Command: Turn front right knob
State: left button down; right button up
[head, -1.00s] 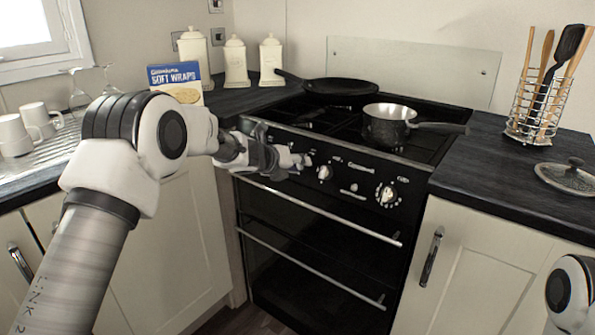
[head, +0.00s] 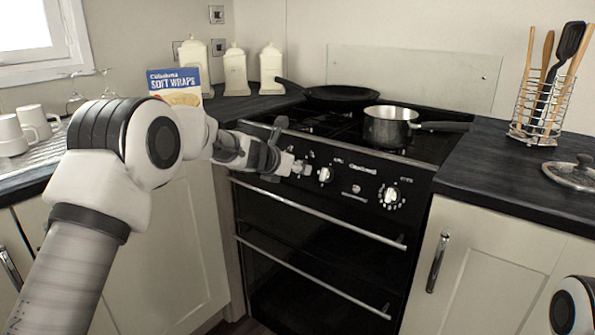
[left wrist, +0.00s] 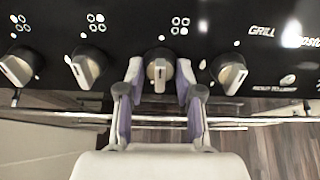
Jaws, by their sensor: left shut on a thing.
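The black stove front carries a row of silver knobs. In the left wrist view, the third knob from the left (left wrist: 160,72) sits between the two fingers of my left gripper (left wrist: 159,82), which is shut on it. The knob's grip bar stands about upright in that view. A four-ring symbol is printed above it. In the head view my left gripper (head: 300,168) is at the left part of the knob row and hides the knob it holds. The knob to its right (head: 326,174) is free. My right gripper is not in view.
A saucepan (head: 390,125) and a frying pan (head: 342,95) stand on the hob. Two oven handle bars (head: 318,212) cross the front below the knobs. Other knobs (left wrist: 230,74) flank the held one closely. A utensil rack (head: 543,110) stands on the right counter.

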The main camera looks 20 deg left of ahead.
pick_arm(q)
jog(key=shift+f, duration=0.35)
jog(key=c, duration=0.8)
grip_release()
jog(key=shift+r, duration=0.1)
jog(key=shift+r, duration=0.1)
jog(key=shift+s+a+r, duration=0.1)
jog(key=shift+s+r, duration=0.05)
jog(key=shift+s, duration=0.05)
jog(key=v, duration=1.1)
jog(key=shift+s, duration=0.25)
